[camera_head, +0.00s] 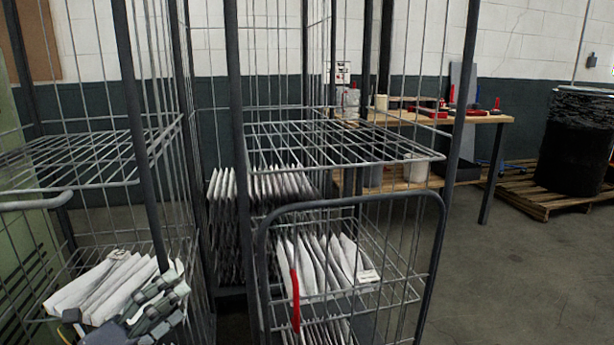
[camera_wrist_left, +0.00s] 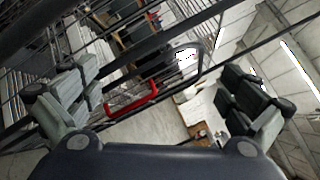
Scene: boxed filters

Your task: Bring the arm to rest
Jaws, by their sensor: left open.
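My left gripper (camera_head: 158,306) is at the lower left of the head view, in front of white filters (camera_head: 95,285) on the shelf of the left wire cage cart (camera_head: 75,170). In the left wrist view its two fingers (camera_wrist_left: 165,95) stand wide apart with nothing between them. I cannot tell in the head view whether it touches the filters. Its arm is mostly out of the picture. My right gripper does not show in either view.
A second wire cart (camera_head: 345,150) holds several white filters (camera_head: 320,265) and has a red handle (camera_head: 295,300). A workbench (camera_head: 450,117) stands behind it. A black wrapped drum (camera_head: 573,140) sits on a wooden pallet (camera_head: 545,198) at right. The floor (camera_head: 520,285) at lower right is clear.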

